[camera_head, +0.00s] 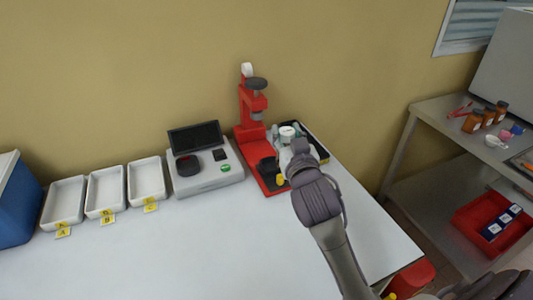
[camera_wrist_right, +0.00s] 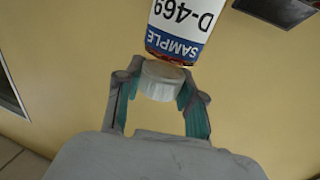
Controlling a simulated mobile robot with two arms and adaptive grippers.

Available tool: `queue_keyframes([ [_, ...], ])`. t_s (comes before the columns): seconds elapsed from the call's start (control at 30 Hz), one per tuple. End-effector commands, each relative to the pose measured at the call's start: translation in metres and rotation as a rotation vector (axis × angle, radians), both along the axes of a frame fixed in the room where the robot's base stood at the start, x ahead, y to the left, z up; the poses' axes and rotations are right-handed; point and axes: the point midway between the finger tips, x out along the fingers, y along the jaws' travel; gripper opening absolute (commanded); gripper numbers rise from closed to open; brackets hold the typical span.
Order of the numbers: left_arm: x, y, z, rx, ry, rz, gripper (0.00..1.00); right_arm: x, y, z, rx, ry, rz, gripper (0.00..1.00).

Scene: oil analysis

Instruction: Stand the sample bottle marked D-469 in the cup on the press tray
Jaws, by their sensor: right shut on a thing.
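The sample bottle (camera_wrist_right: 178,38) shows in the right wrist view with a white label reading D-469 and a blue SAMPLE band. Its white cap (camera_wrist_right: 162,82) is between the fingers of my right gripper (camera_wrist_right: 162,92), which is shut on it. In the head view my right gripper (camera_head: 290,142) is beside the red press (camera_head: 247,108), to its right, with the white cap (camera_head: 287,130) showing at the fingers. The bottle's body is mostly hidden there. A dark round part (camera_head: 267,168) sits on the press's red base; I cannot tell whether it is the cup. My left gripper is not in view.
A grey device with a screen (camera_head: 195,138) stands left of the press, then white trays (camera_head: 147,180) marked A, B and C. A side shelf (camera_head: 440,112) holds brown bottles (camera_head: 472,122). The front table (camera_head: 190,255) is clear.

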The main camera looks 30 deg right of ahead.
Motion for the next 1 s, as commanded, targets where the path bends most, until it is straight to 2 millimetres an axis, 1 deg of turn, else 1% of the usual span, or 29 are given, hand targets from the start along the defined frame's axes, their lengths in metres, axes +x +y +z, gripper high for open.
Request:
queue_keyframes([
  [0.07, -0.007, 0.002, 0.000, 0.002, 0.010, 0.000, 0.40, 0.006, -0.001, -0.003, 0.000, 0.002, 0.000, 0.00],
  [0.17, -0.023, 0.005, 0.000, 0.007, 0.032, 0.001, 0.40, 0.022, -0.003, -0.013, -0.001, 0.003, 0.000, 0.00],
  [0.3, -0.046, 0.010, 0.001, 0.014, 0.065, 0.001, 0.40, 0.054, -0.009, -0.033, -0.001, 0.003, 0.000, 0.00],
  [0.4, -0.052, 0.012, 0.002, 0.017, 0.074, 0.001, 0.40, 0.076, -0.012, -0.046, 0.000, 0.003, 0.000, 0.00],
  [0.53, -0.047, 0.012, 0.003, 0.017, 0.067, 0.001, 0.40, 0.099, -0.016, -0.060, -0.001, 0.001, 0.000, 0.00],
  [0.63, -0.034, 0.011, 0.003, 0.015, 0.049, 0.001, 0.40, 0.110, -0.017, -0.067, 0.000, 0.000, 0.000, 0.00],
  [0.73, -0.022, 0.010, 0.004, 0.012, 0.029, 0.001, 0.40, 0.114, -0.018, -0.072, 0.000, 0.000, 0.000, 0.00],
  [0.8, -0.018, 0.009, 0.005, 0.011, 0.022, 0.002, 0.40, 0.115, -0.018, -0.081, 0.002, 0.003, 0.000, 0.00],
  [0.9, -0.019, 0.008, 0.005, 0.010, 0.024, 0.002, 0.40, 0.114, -0.018, -0.097, 0.000, 0.004, 0.000, 0.00],
  [1.0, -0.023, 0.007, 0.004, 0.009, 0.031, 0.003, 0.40, 0.114, -0.018, -0.108, 0.002, 0.002, 0.000, 0.00],
])
